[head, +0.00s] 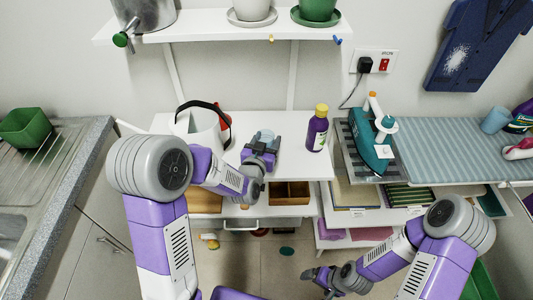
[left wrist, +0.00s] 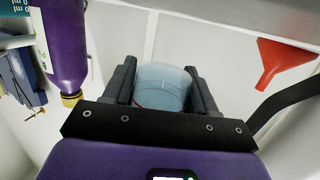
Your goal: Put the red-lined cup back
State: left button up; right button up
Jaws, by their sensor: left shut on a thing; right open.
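My left gripper (head: 262,147) is over the white table (head: 290,155), with its fingers closed on both sides of a pale blue translucent cup (head: 265,136). In the left wrist view the cup (left wrist: 163,86) sits between the two dark fingers, and a thin red line shows low on it. I cannot tell whether the cup touches the table top. My right gripper (head: 318,277) is low at the front, open and empty, above the floor.
A purple bottle (head: 316,133) with a yellow cap stands right of the cup. A white bucket (head: 198,128) with a black handle and a red funnel (left wrist: 283,62) are to the left. A teal iron (head: 371,143) stands further right. A shelf (head: 220,33) with pots hangs above.

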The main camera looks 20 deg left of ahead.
pick_arm(q)
notch_tip(320, 180, down, 4)
jog(key=shift+f+b, duration=0.15)
jog(key=shift+b, duration=0.45)
jog(key=o, duration=1.1)
jog(key=shift+c, duration=0.2)
